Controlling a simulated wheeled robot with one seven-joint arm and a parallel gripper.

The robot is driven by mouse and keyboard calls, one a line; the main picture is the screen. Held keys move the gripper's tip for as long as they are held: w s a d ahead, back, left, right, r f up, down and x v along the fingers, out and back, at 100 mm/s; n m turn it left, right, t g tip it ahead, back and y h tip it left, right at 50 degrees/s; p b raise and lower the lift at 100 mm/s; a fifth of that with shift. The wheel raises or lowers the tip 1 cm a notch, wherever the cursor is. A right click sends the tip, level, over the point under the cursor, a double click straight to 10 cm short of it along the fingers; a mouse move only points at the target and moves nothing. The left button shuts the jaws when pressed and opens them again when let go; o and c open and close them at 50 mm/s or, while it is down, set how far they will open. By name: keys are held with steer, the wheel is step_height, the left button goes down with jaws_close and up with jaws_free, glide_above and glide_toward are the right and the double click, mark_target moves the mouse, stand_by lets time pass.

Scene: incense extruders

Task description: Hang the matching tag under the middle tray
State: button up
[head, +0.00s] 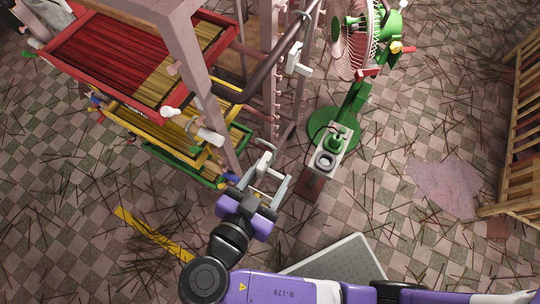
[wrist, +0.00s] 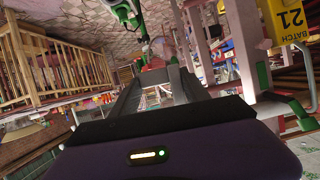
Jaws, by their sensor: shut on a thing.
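The tray rack at the upper left in the head view holds a red tray (head: 168,108) on top, a yellow tray (head: 128,108) in the middle and a green tray (head: 160,154) at the bottom. My gripper (head: 268,172) is by the rack's near right post, to the right of the lower trays. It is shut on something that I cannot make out. In the wrist view its fingers (wrist: 155,78) reach away from me. A yellow tag (wrist: 284,20) marked BATCH 21 shows at the upper right there, apart from the fingers. Whether it hangs from a tray is unclear.
A green fan (head: 355,95) stands right of the rack, with a small box-shaped device (head: 325,160) in front of it. A wooden slatted frame (head: 520,125) is at the right edge. A grey panel (head: 335,258) lies near my arm. Thin sticks litter the tiled floor.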

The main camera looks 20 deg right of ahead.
steer(key=s+d+p, duration=0.1)
steer(key=s+d, duration=0.4)
steer(key=s, duration=0.2)
steer(key=shift+s+d+r, duration=0.15)
steer(key=shift+d+r, duration=0.05)
steer(key=shift+r, duration=0.25)
stand_by(0.6)
stand_by(0.5)
steer(key=w+d+f+n+t+y, duration=0.1)
steer(key=w+f+n+t+y, duration=0.5)
steer(key=w+f, duration=0.6)
steer(key=w+d+r+n+y, duration=0.1)
steer(key=w+d+n+y, duration=0.3)
steer(key=w, duration=0.3)
steer(key=shift+w+d+r+n+g+y, duration=0.3)
steer(key=shift+d+y, duration=0.1)
steer(key=shift+d, duration=0.1)
